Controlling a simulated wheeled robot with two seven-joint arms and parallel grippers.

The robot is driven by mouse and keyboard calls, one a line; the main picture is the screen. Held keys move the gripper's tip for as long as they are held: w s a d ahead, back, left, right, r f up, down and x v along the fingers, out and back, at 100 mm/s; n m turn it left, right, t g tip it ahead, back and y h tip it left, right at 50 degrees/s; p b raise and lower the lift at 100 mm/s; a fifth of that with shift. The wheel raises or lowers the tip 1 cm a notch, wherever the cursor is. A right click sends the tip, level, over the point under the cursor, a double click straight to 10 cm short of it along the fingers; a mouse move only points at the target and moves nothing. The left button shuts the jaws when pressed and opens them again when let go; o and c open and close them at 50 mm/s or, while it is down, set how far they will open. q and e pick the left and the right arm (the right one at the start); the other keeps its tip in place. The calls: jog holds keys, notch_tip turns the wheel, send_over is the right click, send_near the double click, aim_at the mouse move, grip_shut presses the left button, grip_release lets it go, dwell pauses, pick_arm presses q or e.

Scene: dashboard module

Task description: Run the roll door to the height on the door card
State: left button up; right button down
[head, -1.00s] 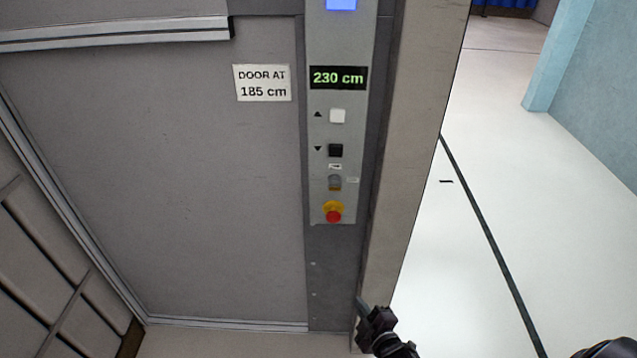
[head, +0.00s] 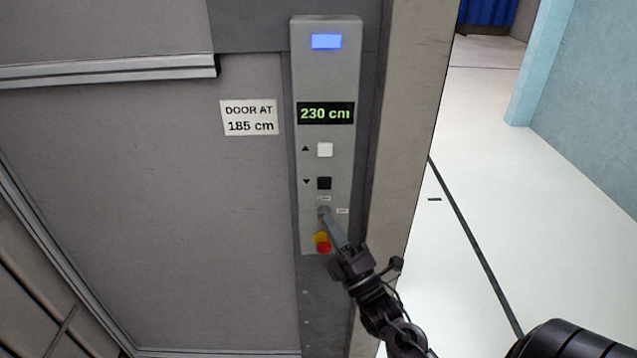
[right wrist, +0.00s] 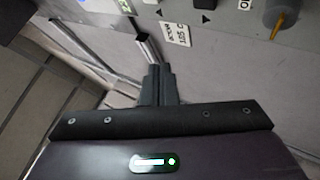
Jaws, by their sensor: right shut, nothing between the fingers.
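The grey control panel (head: 307,90) carries a display (head: 326,113) reading 230 cm. The door card (head: 249,117) beside it reads "DOOR AT 185 cm"; it also shows partly in the right wrist view (right wrist: 174,37). A white up button (head: 325,149) sits above a black down button (head: 324,183). Below is a selector knob, mostly covered in the head view; its orange pointer shows in the right wrist view (right wrist: 282,19). My right gripper (head: 325,214) is shut and empty, its tips in front of the knob area; contact cannot be told. My left gripper is not in view.
A red stop button on yellow (head: 322,243) lies just below the knob, close beside my right fingers. A blue screen (head: 326,41) tops the panel. A frame post (head: 400,130) stands right of the panel, with open floor (head: 480,180) beyond.

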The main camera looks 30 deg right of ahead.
aim_at(325, 183)
jog(key=shift+d, duration=0.1)
jog(key=shift+w+d+b, duration=0.55)
jog(key=shift+w+d, duration=0.2)
jog(key=shift+w, duration=0.5)
jog(key=shift+w+d+b, duration=0.5)
jog(key=shift+w+d, duration=0.25)
jog(key=shift+w, duration=0.5)
jog(key=shift+w+d+b, duration=0.55)
jog(key=shift+w+d, duration=0.2)
jog(key=shift+w, duration=0.5)
jog(key=shift+w+d, duration=0.1)
jog(key=shift+w, duration=0.1)
jog(key=shift+w+d, duration=0.1)
jog(key=shift+w, duration=0.1)
